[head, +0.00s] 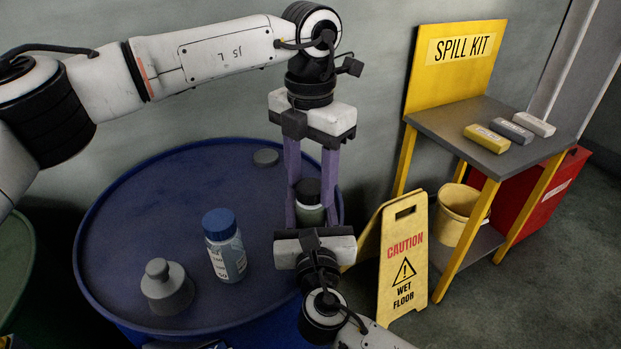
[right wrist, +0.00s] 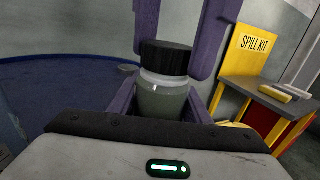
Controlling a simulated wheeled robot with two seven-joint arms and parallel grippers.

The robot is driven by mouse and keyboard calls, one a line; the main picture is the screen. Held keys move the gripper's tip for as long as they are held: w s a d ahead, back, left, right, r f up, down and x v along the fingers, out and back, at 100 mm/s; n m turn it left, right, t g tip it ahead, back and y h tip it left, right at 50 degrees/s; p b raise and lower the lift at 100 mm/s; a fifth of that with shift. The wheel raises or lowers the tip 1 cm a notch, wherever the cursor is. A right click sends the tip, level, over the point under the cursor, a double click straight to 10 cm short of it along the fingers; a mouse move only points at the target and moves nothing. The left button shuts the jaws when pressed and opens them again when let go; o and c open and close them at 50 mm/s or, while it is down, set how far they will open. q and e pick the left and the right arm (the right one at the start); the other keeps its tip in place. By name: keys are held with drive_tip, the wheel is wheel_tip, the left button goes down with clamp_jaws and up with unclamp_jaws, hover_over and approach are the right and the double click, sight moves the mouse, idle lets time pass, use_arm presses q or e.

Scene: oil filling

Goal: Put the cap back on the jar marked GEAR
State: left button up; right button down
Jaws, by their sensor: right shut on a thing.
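A jar with a greenish-grey body (head: 311,214) is held above the right part of the blue drum; it also shows in the right wrist view (right wrist: 164,101). A black cap (head: 308,189) sits at its mouth, and I cannot tell whether it is fastened. No GEAR marking is readable on this jar. My right gripper (head: 311,217) is shut on the jar's body from the near side. My left gripper (head: 311,190) points down from above, with purple fingers on either side of the cap. I cannot tell whether they press on it.
On the blue drum (head: 130,230) stand a blue-capped jar (head: 225,250) with a partly visible label and a grey knobbed object (head: 166,288). A flat grey disc (head: 265,157) lies toward the back. A yellow wet-floor sign (head: 404,265) and the spill-kit stand (head: 470,120) are at right.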

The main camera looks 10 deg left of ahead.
sight(312, 225)
use_arm(q)
drive_tip(key=shift+o, duration=1.2)
wheel_tip(312, 225, up, 12)
use_arm(e)
drive_tip(key=c, duration=0.9)
unclamp_jaws()
drive_tip(key=shift+s, duration=0.1)
drive_tip(key=v, duration=1)
